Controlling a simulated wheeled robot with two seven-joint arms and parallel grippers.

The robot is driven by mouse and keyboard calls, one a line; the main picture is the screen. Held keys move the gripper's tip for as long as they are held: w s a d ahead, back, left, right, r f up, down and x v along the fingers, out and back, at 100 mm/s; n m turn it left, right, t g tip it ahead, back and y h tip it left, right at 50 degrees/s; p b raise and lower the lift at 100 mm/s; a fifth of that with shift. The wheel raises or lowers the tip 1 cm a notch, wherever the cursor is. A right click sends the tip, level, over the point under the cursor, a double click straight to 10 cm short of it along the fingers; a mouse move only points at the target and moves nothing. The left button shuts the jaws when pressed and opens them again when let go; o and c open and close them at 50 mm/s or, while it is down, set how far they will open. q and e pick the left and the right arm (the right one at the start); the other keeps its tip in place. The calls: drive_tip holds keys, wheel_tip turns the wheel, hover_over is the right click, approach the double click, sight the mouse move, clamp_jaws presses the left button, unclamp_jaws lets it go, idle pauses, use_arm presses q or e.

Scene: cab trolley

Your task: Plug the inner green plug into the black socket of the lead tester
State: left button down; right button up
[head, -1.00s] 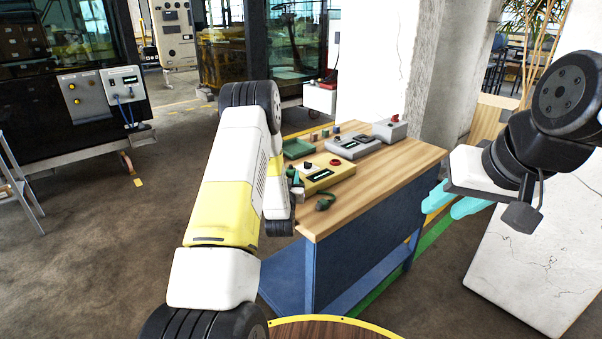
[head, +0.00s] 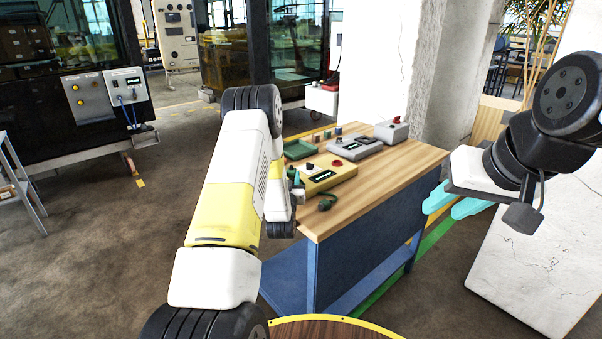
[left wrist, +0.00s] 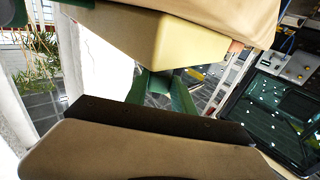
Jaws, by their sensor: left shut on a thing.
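The lead tester is the yellow box (head: 330,178) on the bench, with a dark display, a black round part (head: 311,166) and a red one (head: 337,163) on top. My left gripper (head: 297,182) is at the bench's left edge, beside the tester's left end and partly hidden by my arm. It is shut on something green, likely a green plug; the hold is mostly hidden. Another dark green plug (head: 326,204) lies on the wood in front of the tester. In the left wrist view, dark green parts (left wrist: 183,97) show between beige surfaces. My right gripper (head: 452,203) is open and empty, right of the bench.
The wooden bench top (head: 385,172) is bare at the front right. A green tray (head: 298,150), a grey device (head: 355,147) and a grey box with a red top (head: 392,131) stand toward the back. A concrete pillar (head: 437,90) rises behind the bench.

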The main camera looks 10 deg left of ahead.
use_arm(q)
drive_tip(key=f, duration=0.3)
drive_tip(key=shift+a+f+g, duration=0.1)
drive_tip(key=shift+a+g, duration=0.1)
drive_tip(key=shift+g, duration=0.2)
drive_tip(key=shift+w+d, duration=0.15)
drive_tip(key=shift+d, duration=0.15)
drive_tip(key=shift+w+d+r, duration=0.15)
drive_tip(key=shift+d+r, duration=0.35)
drive_tip(key=shift+r, duration=0.25)
drive_tip(key=shift+w+r, duration=0.1)
drive_tip(key=shift+r, duration=1.1)
drive_tip(key=shift+a+r, duration=0.3)
drive_tip(key=shift+r, duration=0.5)
